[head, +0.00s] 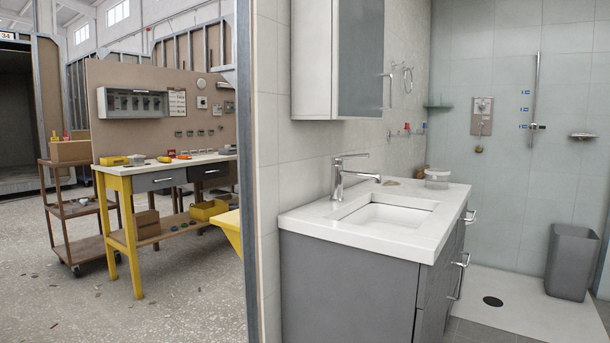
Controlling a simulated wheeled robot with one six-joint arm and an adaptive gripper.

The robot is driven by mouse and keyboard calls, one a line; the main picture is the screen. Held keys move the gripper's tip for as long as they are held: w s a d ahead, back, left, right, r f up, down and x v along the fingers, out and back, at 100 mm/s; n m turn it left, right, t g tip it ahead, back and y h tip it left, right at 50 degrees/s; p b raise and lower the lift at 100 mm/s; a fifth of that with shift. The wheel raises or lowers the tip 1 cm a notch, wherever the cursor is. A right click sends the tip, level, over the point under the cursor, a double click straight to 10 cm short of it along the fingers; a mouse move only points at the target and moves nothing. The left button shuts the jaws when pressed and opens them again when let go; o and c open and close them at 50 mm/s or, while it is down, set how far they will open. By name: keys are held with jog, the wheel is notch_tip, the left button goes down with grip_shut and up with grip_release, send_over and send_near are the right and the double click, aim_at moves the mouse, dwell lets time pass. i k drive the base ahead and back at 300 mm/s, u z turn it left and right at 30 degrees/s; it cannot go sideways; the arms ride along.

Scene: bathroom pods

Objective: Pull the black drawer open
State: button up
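A yellow-legged workbench (128,240) stands at the left in the head view, beyond the end of the pod wall. Under its top are two drawers side by side. The right one is the black drawer (199,173), with a light bar handle (211,171) on its front. It looks closed, and it is small and distant here. The left one is a grey drawer (145,184) with a similar handle. My gripper is not in view.
The pod wall edge (245,170) and a yellow surface (230,229) stand to the right of the bench. A brown wheeled cart (72,255) is at its left. The grey vanity (345,285) fills the near right. Open littered floor (190,305) lies before the bench.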

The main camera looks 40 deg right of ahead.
aim_at(202, 173)
jog(key=u, duration=0.35)
jog(key=i, duration=2.1)
jog(key=z, duration=0.45)
jog(key=i, duration=1.85)
jog(key=z, duration=1)
jog(key=i, duration=1.1)
jog(key=z, duration=1.8)
jog(key=i, duration=0.8)
jog(key=z, duration=0.6)
